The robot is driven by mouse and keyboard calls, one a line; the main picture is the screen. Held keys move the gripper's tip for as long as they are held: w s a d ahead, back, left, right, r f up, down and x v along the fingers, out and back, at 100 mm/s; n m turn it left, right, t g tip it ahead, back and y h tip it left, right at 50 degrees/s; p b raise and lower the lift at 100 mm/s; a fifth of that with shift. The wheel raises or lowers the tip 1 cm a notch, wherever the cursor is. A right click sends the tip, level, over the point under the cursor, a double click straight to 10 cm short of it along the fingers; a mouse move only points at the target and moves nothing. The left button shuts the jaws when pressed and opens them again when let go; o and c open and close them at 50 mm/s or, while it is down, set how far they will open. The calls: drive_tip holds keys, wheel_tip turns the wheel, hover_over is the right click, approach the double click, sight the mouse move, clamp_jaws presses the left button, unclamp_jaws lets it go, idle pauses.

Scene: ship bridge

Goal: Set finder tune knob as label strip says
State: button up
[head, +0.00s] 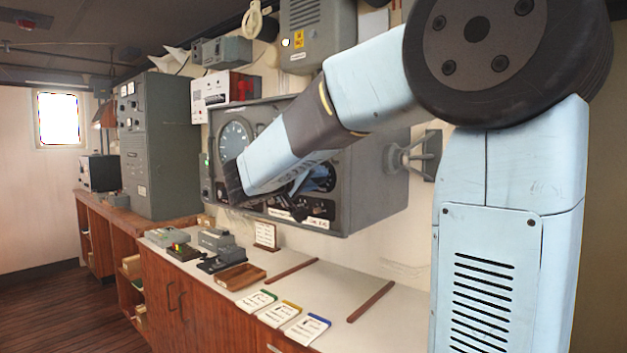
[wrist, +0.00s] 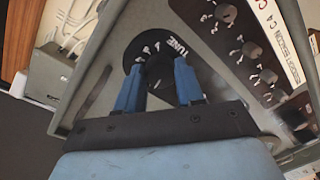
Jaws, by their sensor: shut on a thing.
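The finder panel is a grey metal case (head: 375,185) on the wall, with a round dial (head: 235,140) at its left. In the wrist view the tune knob (wrist: 160,70) is dark, on a black round plate marked TUNE with white marks around it. My gripper (wrist: 160,82) has its two blue fingers on either side of this knob, shut on it. The knob's pointer and exact setting are hidden or too small to read. White label strips (head: 281,213) run along the lower panel; one shows in the wrist view (wrist: 278,38), its writing only partly readable. My arm covers the panel's middle in the head view.
Several small knobs (wrist: 228,14) sit right of the tune knob. Below the case, the white counter (head: 335,282) holds a wooden tray (head: 237,277), several label-topped pads (head: 306,329), grey devices (head: 216,239) and a small sign (head: 266,235).

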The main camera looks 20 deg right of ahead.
drive_tip(key=shift+f, duration=0.2)
drive_tip(key=o, duration=1)
drive_tip(key=shift+w+r, duration=0.1)
drive_tip(key=v, duration=1.3)
drive_tip(key=shift+a, duration=0.35)
